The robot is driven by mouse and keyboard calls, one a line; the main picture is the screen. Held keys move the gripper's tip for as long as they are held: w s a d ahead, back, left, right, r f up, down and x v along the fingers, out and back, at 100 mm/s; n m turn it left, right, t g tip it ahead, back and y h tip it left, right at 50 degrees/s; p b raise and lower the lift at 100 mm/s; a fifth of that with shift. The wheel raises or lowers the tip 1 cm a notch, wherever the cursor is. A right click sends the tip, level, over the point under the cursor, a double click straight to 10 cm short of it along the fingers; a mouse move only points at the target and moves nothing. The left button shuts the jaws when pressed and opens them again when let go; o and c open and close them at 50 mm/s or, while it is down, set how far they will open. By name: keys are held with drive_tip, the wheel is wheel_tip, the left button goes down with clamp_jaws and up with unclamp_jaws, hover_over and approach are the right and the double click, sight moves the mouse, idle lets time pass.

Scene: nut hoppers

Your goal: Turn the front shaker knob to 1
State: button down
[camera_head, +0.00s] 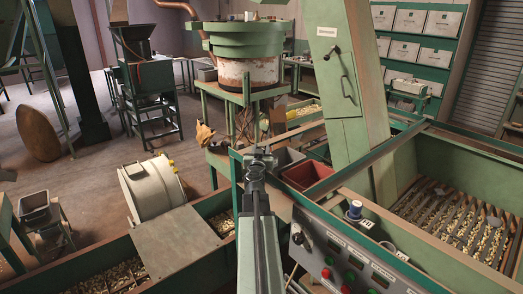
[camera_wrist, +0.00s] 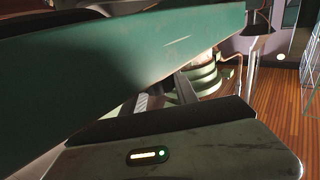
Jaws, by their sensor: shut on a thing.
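A control panel (camera_head: 345,262) slopes at the lower right in the head view, with red and green buttons and small displays. A black knob (camera_head: 298,238) sits at its left end. A blue-and-white knob-like part (camera_head: 354,211) stands behind the panel. I cannot read any setting, nor tell which is the front shaker knob. My gripper (camera_head: 257,160) is at the end of my arm, beyond and left of the panel, apart from both knobs. In the wrist view a green metal edge (camera_wrist: 150,70) crosses close between the dark finger pads, and the gripper appears shut on it.
A green-framed hopper with nuts has a wide green wall (camera_head: 490,160) at the right. A red bin (camera_head: 308,175) is just right of my gripper. A grey cover plate (camera_head: 178,240) lies at the left. A green cabinet (camera_head: 345,75) rises behind. Open floor lies at the far left.

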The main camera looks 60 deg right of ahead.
drive_tip(key=shift+w+m+g, duration=0.1)
drive_tip(key=shift+m+g, duration=0.2)
drive_tip(key=shift+g, duration=0.1)
drive_tip(key=shift+m+g+h, duration=0.5)
drive_tip(key=shift+g, duration=0.3)
drive_tip(key=m+g, duration=0.2)
drive_tip(key=g, duration=0.1)
drive_tip(key=m+g+h, duration=0.1)
drive_tip(key=m+g, duration=0.1)
drive_tip(key=g, duration=0.1)
drive_tip(key=shift+w+g, duration=0.2)
drive_tip(key=shift+g, duration=0.2)
drive_tip(key=m+g+y, duration=0.1)
drive_tip(key=m+g, duration=0.3)
drive_tip(key=g, duration=0.2)
drive_tip(key=shift+d, duration=0.1)
drive_tip(key=shift+s+m+g+y, duration=0.2)
drive_tip(key=shift+m+g+y, duration=0.7)
drive_tip(key=shift+m+g, duration=0.3)
drive_tip(key=c, duration=0.9)
unclamp_jaws()
drive_tip(key=shift+s, duration=0.1)
drive_tip(key=shift+c, duration=0.2)
